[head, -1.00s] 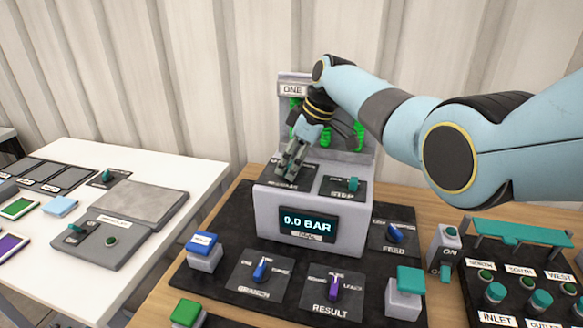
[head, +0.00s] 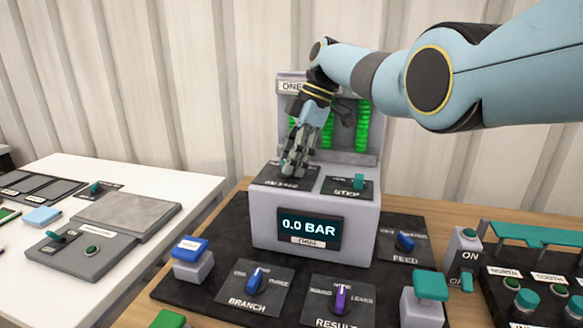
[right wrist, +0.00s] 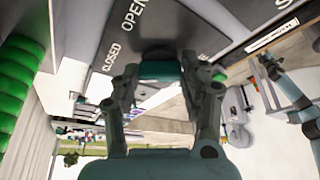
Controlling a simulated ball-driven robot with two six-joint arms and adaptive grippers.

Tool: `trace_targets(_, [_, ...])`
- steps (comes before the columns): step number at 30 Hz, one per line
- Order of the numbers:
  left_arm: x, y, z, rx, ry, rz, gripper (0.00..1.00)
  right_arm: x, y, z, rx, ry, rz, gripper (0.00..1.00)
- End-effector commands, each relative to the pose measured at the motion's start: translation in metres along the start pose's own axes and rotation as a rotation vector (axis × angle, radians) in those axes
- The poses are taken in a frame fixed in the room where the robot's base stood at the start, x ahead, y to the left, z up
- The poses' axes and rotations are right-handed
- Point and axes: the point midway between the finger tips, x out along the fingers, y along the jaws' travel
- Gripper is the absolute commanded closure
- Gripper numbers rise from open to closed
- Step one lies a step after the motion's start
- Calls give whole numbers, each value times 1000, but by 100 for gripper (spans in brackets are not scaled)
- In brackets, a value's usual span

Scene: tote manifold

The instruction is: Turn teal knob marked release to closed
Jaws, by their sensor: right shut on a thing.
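The teal release knob (right wrist: 160,70) shows between my fingertips in the right wrist view, below the words OPEN and CLOSED on its dark plate. In the head view its plate (head: 268,182) lies on the left of the grey box top, and my fingers hide the knob. My right gripper (head: 291,170) points down at that plate and is shut on the knob; it also shows in the right wrist view (right wrist: 163,88). Which word the knob points at is not clear. My left gripper is not in view.
A teal STEP knob (head: 358,181) sits just right of the gripper. Behind stands an upright panel (head: 350,155) with green columns. The box display (head: 309,227) reads 0.0 BAR. BRANCH (head: 254,280), RESULT (head: 340,299) and FEED (head: 404,241) knobs lie on the black base.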

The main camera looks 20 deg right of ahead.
Motion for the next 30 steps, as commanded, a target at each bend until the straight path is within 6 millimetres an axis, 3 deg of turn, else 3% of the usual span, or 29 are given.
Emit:
trace_targets(14, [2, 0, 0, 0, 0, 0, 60, 0, 0, -1, -13, 0, -5, 88])
trace_targets(15, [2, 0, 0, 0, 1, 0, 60, 0, 0, -1, -13, 0, -5, 51])
trace_targets(19, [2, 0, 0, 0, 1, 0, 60, 0, 0, -1, -12, 0, -5, 34])
trace_targets(30, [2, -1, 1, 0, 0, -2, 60, -7, 1, -3, -12, 0, -2, 33])
